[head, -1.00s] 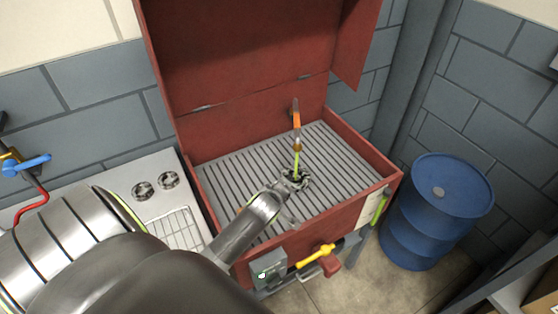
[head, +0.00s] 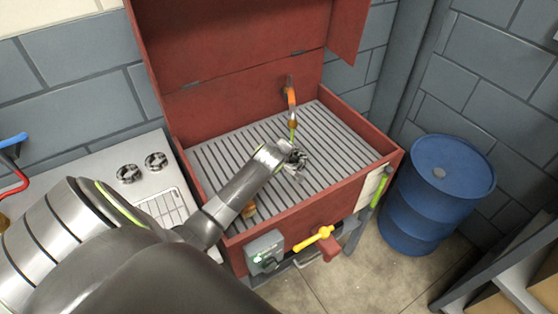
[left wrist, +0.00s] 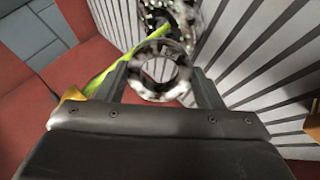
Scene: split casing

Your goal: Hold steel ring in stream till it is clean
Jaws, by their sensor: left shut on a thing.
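The steel ring (left wrist: 160,70) is between the two fingers of my left gripper (left wrist: 163,85), which is shut on it. The ring's surface shows patchy dark and bright areas; I cannot tell grime from reflections. In the head view the ring (head: 297,158) is partly hidden at the gripper tip, above the slatted basin floor. An orange nozzle (head: 291,97) sends a yellow-green stream (head: 293,132) down at the gripper tip. In the left wrist view the stream (left wrist: 115,62) runs close beside the ring, with bright speckles beyond it; contact is unclear. My right gripper is not in view.
The red wash basin (head: 330,198) has its lid raised. A yellow-handled valve (head: 318,237) and a grey switch box (head: 264,250) are on its front. Two round metal parts (head: 156,161) lie on the left worktop (head: 100,195). A blue barrel (head: 438,195) stands right.

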